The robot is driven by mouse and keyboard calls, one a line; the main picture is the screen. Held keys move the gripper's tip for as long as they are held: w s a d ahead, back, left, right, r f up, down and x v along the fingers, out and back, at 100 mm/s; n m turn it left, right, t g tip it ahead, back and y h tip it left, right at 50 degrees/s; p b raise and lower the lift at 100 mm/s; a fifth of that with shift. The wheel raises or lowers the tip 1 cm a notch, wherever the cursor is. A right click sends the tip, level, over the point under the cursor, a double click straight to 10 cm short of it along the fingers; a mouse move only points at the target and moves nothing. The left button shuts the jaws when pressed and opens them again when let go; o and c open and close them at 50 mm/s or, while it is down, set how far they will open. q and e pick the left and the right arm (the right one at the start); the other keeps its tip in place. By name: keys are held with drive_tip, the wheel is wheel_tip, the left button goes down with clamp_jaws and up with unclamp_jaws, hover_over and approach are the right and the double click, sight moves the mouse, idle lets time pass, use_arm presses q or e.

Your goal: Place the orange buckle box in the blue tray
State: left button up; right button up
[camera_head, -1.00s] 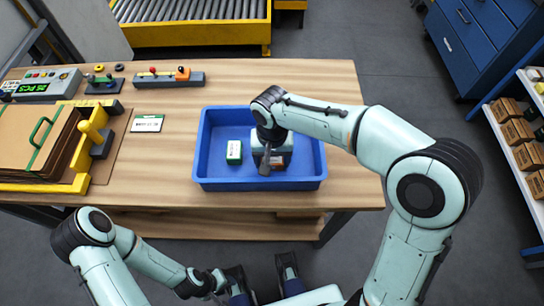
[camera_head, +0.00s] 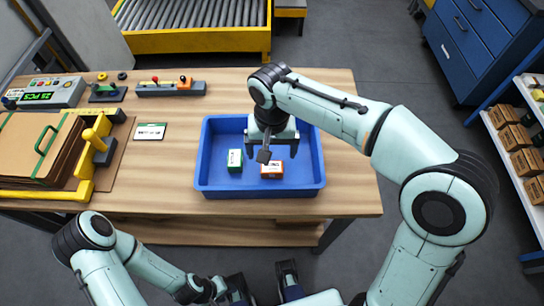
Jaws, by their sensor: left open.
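The orange buckle box (camera_head: 272,169), orange with a white label, lies on the floor of the blue tray (camera_head: 312,190), right of a green and white box (camera_head: 235,161). My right gripper (camera_head: 270,150) is above the tray, its fingers spread, just behind and above the orange box. It looks clear of the box and holds nothing. My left gripper (camera_head: 218,288) is low at the bottom edge, in front of the table, open, with its tips hard to make out. No held thing shows there.
The tray stands on a wooden table (camera_head: 345,160). A yellow-edged rack of brown sheets (camera_head: 25,145), a label card (camera_head: 150,131) and control boxes (camera_head: 48,92) stand to the left. A roller conveyor (camera_head: 195,15) is behind. Shelves with cartons (camera_head: 525,150) stand right.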

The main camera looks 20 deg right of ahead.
drive_tip(key=shift+r, duration=1.65)
